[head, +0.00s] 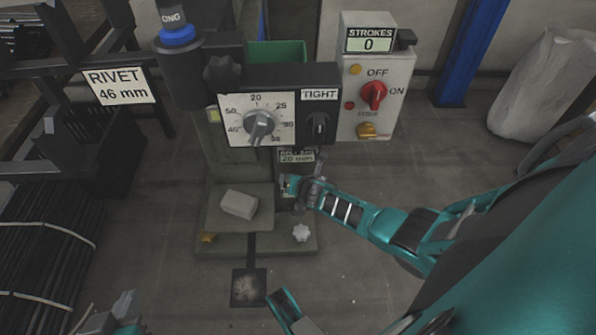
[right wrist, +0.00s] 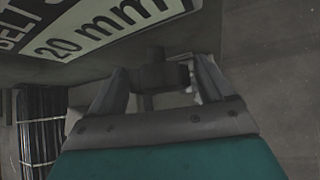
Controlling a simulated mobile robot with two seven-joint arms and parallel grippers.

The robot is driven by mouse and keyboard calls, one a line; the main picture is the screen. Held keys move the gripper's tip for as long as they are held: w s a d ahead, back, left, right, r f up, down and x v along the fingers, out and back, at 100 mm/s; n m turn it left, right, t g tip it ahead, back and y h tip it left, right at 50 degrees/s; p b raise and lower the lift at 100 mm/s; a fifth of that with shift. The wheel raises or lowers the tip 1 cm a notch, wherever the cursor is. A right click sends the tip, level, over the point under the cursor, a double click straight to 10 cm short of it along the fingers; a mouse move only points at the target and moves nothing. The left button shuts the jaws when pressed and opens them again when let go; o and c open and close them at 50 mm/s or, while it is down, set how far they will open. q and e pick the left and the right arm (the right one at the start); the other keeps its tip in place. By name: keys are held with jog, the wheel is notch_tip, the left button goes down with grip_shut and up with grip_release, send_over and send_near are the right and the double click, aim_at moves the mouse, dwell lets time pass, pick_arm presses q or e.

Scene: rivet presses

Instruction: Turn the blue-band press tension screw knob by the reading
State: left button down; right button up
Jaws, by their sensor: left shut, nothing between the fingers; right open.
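The press with the blue band (head: 178,36) stands at the centre left of the head view. Its front has a white dial with a grey knob (head: 260,126) and a black TIGHT knob (head: 318,128). Below hangs a label reading "20 mm" (head: 297,158), seen close in the right wrist view (right wrist: 110,25). My right gripper (head: 302,185) is just under this label, open. In the right wrist view a dark knob-like part (right wrist: 155,72) shows between its fingers; contact cannot be told. My left gripper (head: 122,302) is shut and empty at the bottom left.
A box with a STROKES 0 display and red switch (head: 374,95) stands right. A "RIVET 46 mm" sign (head: 119,87) hangs left. A pale sack (head: 548,85) stands far right.

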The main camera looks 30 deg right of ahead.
jog(key=shift+c, duration=0.5)
jog(key=c, duration=0.9)
jog(key=shift+o, duration=0.2)
jog(key=shift+s+m+t+y, duration=0.1)
jog(key=shift+m+t+y, duration=0.65)
jog(key=shift+y, duration=0.25)
jog(key=shift+m+t+y, duration=0.45)
jog(key=shift+t+y, duration=0.05)
jog(key=shift+t, duration=0.15)
jog(key=shift+t+y, duration=0.3)
jog(key=shift+y, duration=0.1)
jog(key=shift+m, duration=0.4)
